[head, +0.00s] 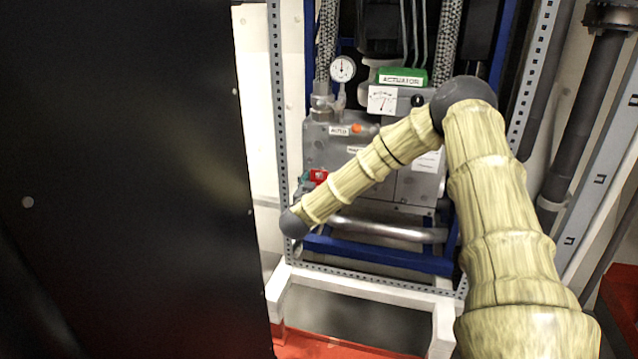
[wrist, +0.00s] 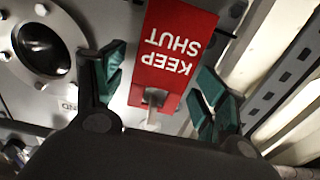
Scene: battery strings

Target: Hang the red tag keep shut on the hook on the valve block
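The red tag (wrist: 172,50) reads KEEP SHUT, upside down in the wrist view; a small part of the red tag (head: 319,175) shows in the head view. A pale hook (wrist: 153,116) shows at the slot in the tag's end and appears to pass through it. My gripper (wrist: 163,72) is open, with one green fingertip on each side of the tag and a narrow gap at each side. The grey valve block (head: 322,148) lies behind the tag. In the head view my arm hides most of the gripper and the hook.
A round flanged port (wrist: 42,50) is beside the left finger. A perforated rail (wrist: 285,75) stands to the right. Above the block are a pressure gauge (head: 342,68) and a green ACTUATOR label (head: 402,77). A large dark panel (head: 120,180) fills the head view's left side.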

